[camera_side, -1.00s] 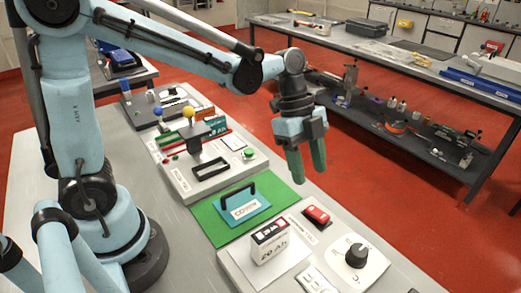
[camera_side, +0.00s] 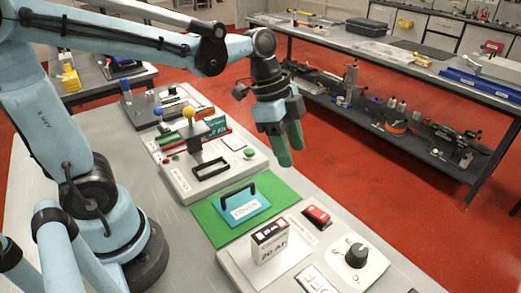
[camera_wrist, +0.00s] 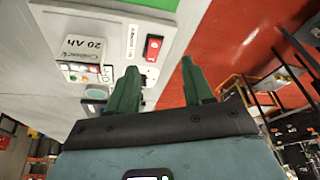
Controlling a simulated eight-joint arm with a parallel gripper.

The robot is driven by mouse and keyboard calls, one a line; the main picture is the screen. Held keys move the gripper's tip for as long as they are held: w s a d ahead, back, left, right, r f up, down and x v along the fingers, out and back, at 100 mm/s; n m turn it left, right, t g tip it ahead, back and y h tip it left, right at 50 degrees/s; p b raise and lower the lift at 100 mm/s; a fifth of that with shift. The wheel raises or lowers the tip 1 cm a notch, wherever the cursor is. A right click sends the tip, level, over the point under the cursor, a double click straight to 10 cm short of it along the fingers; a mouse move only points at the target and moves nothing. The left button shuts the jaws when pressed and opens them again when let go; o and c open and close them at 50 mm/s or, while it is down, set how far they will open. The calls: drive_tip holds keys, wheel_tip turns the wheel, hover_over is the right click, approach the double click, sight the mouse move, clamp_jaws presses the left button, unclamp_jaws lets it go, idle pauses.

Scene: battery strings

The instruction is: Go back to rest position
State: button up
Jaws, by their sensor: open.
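My gripper (camera_side: 288,145) has green fingers and hangs in the air above the far right edge of the work table (camera_side: 187,238). In the wrist view my gripper (camera_wrist: 160,85) has its two fingers apart, with nothing between them. Below it in the side view, a teal cover (camera_side: 243,208) with a dark handle lies on a green mat (camera_side: 204,217). A white battery block (camera_side: 270,245) marked 20 Ah stands on the near panel; it also shows in the wrist view (camera_wrist: 85,48).
The near panel (camera_side: 310,258) carries a red rocker switch (camera_side: 317,215) and a black knob (camera_side: 357,256). A farther panel holds a black frame (camera_side: 211,169) and a yellow ball (camera_side: 188,112). Red floor (camera_side: 345,180) separates this table from a cluttered bench (camera_side: 400,60).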

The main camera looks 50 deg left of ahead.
drive_tip(key=s+a+n+t+y, duration=0.3)
drive_tip(key=s+a+n+t, duration=0.2)
drive_tip(key=n, duration=0.8)
drive_tip(key=shift+a+f, duration=0.3)
drive_tip(key=shift+a, duration=0.6)
